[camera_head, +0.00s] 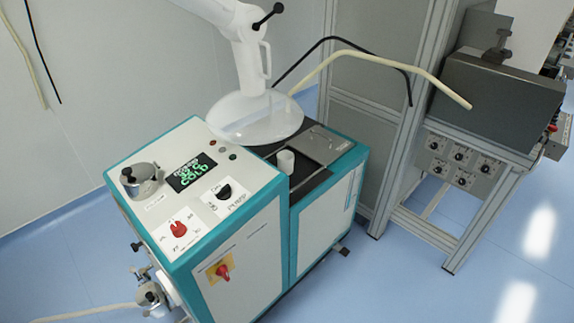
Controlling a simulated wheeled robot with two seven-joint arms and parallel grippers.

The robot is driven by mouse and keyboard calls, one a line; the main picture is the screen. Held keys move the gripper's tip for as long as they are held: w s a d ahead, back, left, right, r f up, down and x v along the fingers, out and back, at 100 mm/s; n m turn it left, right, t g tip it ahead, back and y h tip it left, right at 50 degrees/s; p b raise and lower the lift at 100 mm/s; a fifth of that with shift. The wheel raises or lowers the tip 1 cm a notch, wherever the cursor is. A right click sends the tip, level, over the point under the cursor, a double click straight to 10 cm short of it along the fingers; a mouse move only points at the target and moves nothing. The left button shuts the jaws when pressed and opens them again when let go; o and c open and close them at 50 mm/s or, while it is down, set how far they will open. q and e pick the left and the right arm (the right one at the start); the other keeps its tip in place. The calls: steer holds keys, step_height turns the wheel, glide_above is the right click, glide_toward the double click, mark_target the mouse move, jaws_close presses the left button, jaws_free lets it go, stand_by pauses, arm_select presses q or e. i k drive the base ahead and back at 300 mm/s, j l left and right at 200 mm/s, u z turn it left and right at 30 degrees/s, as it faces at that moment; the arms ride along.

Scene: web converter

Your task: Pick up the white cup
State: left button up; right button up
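The white cup (286,161) is a small, plain cylinder. It stands upright on the dark top surface of the teal and white machine (240,215), just right of the control panel. A translucent white hood (254,118) hangs above and a little to the left of the cup. Neither of my grippers shows in the head view, and nothing touches the cup from the side that I can see.
A metal plate (316,145) lies on the machine top right of the cup. A pale hose (390,64) and a black hose (345,42) arch behind. A metal-framed stand (465,165) is at right. Blue floor (400,285) is clear at front right.

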mark_target(285, 159)
steer(key=i+l+u, duration=0.3)
steer(key=i+l, duration=0.2)
steer(key=i+l+u, duration=0.3)
steer(key=i+l, duration=0.15)
steer(key=l, duration=0.25)
